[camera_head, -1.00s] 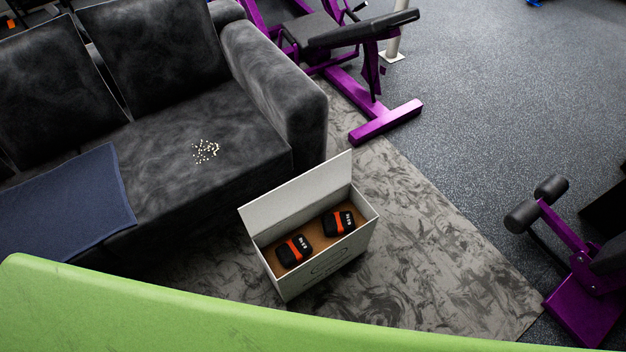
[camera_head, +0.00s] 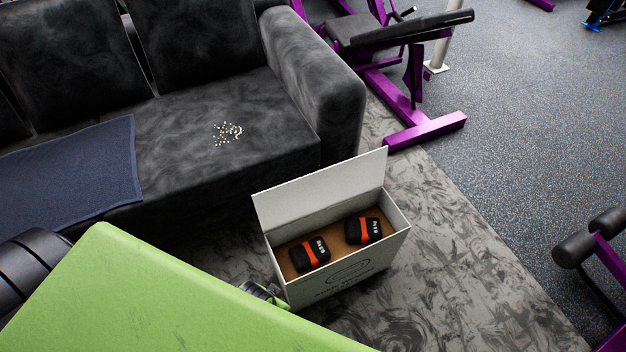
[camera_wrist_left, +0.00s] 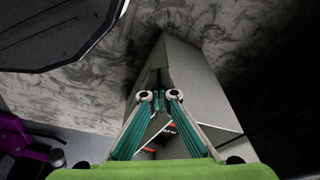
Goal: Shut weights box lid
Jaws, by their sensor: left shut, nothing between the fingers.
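The weights box (camera_head: 350,275) is a white carton on the rug in front of the sofa. Its lid (camera_head: 322,192) stands up, tilted back along the sofa side, so the box is open. Two black weights with orange bands (camera_head: 309,253) (camera_head: 363,230) lie inside. My left gripper (camera_head: 265,291) is low beside the box's near left corner, largely hidden by my green arm. In the left wrist view my left gripper (camera_wrist_left: 158,97) is shut and empty, with a grey box panel (camera_wrist_left: 198,85) close ahead; contact cannot be told. My right gripper is not in view.
A dark sofa (camera_head: 225,110) stands behind the box, with a blue towel (camera_head: 75,175) and scattered white bits (camera_head: 227,133) on it. Purple gym machines stand at the back (camera_head: 428,130) and right (camera_head: 607,260). The rug (camera_head: 460,270) right of the box is clear.

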